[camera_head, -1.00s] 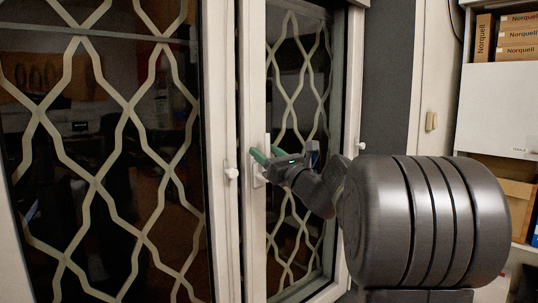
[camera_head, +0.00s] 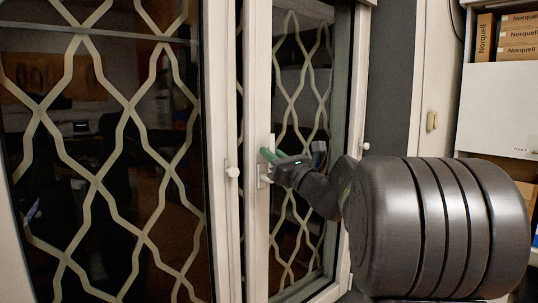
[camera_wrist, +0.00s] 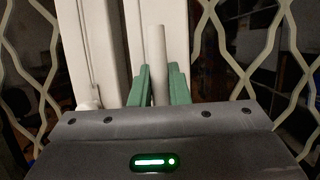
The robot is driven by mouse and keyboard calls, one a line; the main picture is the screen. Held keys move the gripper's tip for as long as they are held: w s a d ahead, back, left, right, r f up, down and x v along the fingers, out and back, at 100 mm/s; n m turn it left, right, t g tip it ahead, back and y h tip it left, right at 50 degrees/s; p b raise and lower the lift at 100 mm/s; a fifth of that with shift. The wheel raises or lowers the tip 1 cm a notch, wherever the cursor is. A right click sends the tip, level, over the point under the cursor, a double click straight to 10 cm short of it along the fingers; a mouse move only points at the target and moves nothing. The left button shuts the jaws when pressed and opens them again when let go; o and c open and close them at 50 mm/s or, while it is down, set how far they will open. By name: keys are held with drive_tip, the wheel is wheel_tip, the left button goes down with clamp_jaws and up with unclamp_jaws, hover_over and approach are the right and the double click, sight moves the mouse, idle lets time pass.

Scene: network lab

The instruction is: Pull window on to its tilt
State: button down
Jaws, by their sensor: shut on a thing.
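The right-hand window sash (camera_head: 258,85) has a white frame and dark glass, with a pale lattice behind it. It stands slightly away from the left frame, with a dark gap along its left edge. The white window handle (camera_wrist: 157,62) points upward between the green fingers of my gripper (camera_wrist: 158,84) in the wrist view. My gripper (camera_head: 266,158) also shows in the head view, shut on the handle at the left stile of the sash. The handle's base is mostly hidden by the fingers.
A shelf with Norquell boxes (camera_head: 515,38) and a white cabinet door (camera_head: 498,105) stands at the right. A grey wall strip (camera_head: 388,80) lies between.

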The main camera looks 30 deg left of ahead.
drive_tip(key=shift+s+d+r+b, duration=0.1)
drive_tip(key=shift+s+d, duration=0.3)
drive_tip(key=shift+d, duration=0.6)
drive_tip(key=shift+s+d+f+b, duration=0.1)
drive_tip(key=shift+s+d, duration=0.3)
drive_tip(key=shift+d, duration=0.55)
drive_tip(key=shift+s+d+r+b, duration=0.1)
drive_tip(key=shift+s+d, duration=0.3)
drive_tip(key=shift+d, duration=0.6)
drive_tip(key=c, duration=1)
unclamp_jaws()
drive_tip(key=shift+f, duration=0.2)
drive_tip(key=s+d, duration=0.3)
drive_tip(key=d, duration=0.6)
drive_tip(key=shift+s, duration=0.4)
drive_tip(key=w+a, duration=0.4)
drive_tip(key=a, duration=0.5)
